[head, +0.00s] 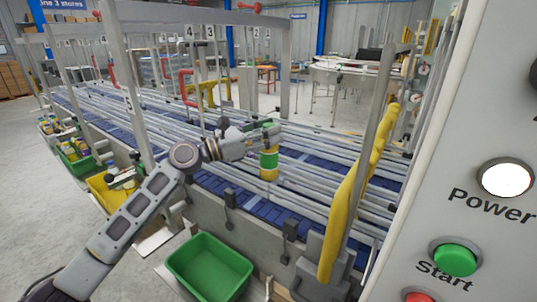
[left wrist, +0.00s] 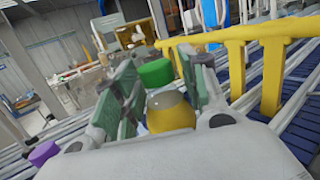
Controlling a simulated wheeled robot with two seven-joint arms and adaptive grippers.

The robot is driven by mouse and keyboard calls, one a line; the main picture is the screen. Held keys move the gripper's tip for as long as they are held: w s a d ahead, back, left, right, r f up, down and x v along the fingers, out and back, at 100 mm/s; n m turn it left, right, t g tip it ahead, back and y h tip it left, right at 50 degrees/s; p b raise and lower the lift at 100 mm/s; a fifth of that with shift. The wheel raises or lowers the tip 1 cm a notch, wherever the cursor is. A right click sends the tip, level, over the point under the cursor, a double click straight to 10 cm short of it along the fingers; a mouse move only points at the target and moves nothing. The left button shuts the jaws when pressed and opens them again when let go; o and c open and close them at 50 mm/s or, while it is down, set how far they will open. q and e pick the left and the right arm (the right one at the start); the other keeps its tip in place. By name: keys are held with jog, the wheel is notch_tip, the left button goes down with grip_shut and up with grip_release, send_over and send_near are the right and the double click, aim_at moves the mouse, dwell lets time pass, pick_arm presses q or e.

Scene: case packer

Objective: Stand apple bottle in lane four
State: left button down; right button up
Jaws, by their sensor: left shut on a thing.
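My left gripper (head: 262,140) is shut on a bottle above the conveyor lanes. The bottle (head: 268,166) has a yellow body with a green band and looks close to upright in the head view. In the left wrist view the bottle's yellow body (left wrist: 170,115) and green cap (left wrist: 155,73) sit between the two fingers. I cannot tell whether its base touches the belt. The lanes are blue belts (head: 262,208) between long metal rails. A sign with 4 (head: 189,32) hangs over the far end. My right gripper is not in view.
A green bin (head: 209,268) stands on the floor in front of the conveyor. Yellow (head: 108,192) and green (head: 80,167) bins with bottles line its left side. A post with a yellow guard (head: 352,200) and the control panel (head: 470,200) stand at right. A purple cap (left wrist: 43,152) shows in the left wrist view.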

aim_at(269, 150)
pick_arm(q)
notch_tip(269, 150, down, 6)
jog(key=shift+r, duration=0.25)
jog(key=shift+f, duration=0.15)
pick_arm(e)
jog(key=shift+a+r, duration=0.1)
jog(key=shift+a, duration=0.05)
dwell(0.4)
pick_arm(q)
jog(key=shift+f, duration=0.15)
jog(key=c, duration=0.8)
grip_release()
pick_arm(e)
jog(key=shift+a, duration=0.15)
